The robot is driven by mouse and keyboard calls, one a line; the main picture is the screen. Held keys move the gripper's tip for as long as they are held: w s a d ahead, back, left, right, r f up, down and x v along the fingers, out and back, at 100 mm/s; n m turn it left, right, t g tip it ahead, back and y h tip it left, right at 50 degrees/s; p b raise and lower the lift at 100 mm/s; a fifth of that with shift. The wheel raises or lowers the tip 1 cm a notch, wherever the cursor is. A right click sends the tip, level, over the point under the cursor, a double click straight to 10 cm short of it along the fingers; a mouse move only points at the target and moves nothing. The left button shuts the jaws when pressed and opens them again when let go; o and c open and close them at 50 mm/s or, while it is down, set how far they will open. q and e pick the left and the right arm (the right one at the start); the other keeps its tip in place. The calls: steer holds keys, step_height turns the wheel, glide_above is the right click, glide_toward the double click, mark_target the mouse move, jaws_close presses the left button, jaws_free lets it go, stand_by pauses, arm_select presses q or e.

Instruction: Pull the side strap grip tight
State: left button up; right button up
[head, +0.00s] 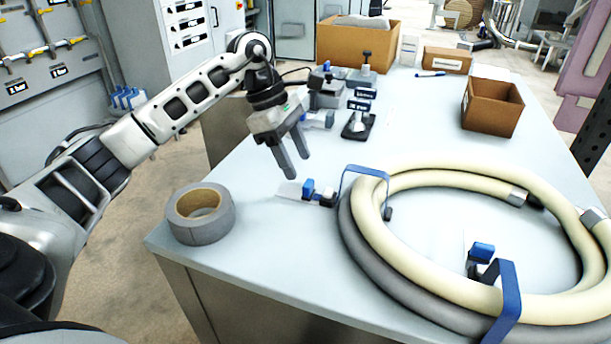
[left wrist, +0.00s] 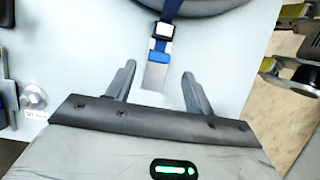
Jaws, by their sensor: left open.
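A coil of cream and grey hose (head: 430,180) lies on the table. A blue side strap (head: 362,169) loops over its left side. The strap's blue and black buckle (head: 308,187) lies left of the coil, with a pale flat grip tab (head: 288,190) on its outer end. My left gripper (head: 298,167) is open and empty, above and just behind the tab. In the left wrist view the tab (left wrist: 154,76) hangs from the blue strap (left wrist: 171,8) and shows between the open fingertips of the gripper (left wrist: 159,69), apart from both. My right gripper is not in view.
A second blue strap (head: 507,300) with a blue buckle (head: 483,249) crosses the coil's front. A grey tape roll (head: 200,213) stands at the table's left corner. Small devices (head: 358,124) and cardboard boxes (head: 492,106) stand farther back. The table between tape and buckle is clear.

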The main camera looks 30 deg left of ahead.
mark_target(307, 182)
arm_select(q)
steer(key=x, duration=0.5)
steer(key=shift+w+d+f, duration=0.1)
steer(key=shift+f, duration=0.1)
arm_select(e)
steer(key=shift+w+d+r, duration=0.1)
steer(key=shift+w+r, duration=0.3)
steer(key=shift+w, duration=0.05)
arm_select(q)
jaws_close()
steer(key=a, duration=0.2)
steer(key=s+a+b, duration=0.1)
steer(key=a, duration=0.1)
steer(key=shift+f, duration=0.1)
steer(key=shift+a, duration=0.3)
jaws_free()
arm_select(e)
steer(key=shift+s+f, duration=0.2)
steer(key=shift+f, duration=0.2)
